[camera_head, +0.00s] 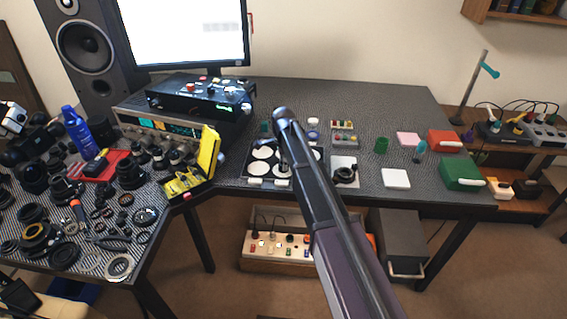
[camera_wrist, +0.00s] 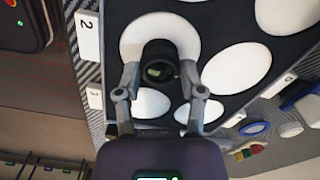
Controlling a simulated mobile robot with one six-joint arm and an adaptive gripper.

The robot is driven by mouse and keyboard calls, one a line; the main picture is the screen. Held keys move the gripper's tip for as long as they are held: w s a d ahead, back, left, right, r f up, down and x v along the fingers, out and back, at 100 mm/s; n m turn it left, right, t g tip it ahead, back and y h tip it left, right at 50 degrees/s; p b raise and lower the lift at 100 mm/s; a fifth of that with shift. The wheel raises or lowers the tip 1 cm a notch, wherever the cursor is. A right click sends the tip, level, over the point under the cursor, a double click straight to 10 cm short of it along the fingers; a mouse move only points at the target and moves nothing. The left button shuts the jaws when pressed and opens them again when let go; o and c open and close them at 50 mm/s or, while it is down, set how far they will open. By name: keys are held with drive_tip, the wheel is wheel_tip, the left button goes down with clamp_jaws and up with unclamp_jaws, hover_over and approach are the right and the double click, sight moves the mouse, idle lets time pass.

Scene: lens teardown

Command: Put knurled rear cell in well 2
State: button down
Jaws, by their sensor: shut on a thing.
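My gripper (camera_wrist: 159,74) is shut on a dark cylindrical part with a glassy centre, which I take to be the knurled rear cell (camera_wrist: 158,53). The cell is at the white round well (camera_wrist: 131,33) beside the label 2 (camera_wrist: 87,36); white shows around the cell's upper side. I cannot tell whether the cell touches the well floor. In the head view my gripper (camera_head: 284,167) points down over the black tray (camera_head: 253,182) with white wells; the arm hides part of the tray, and the cell is not clear there.
Other white wells (camera_wrist: 235,67) lie close around the gripper. A white pad with a black ring (camera_head: 344,174) is right of the tray, and a yellow case (camera_head: 207,152) is left. Loose lens parts crowd the left table. Bare mat shows behind the tray to the right.

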drive_tip(key=shift+f, duration=0.15)
drive_tip(key=shift+c, duration=1)
unclamp_jaws()
drive_tip(key=shift+r, duration=0.2)
wheel_tip(320, 180, up, 12)
drive_tip(key=p, duration=1.2)
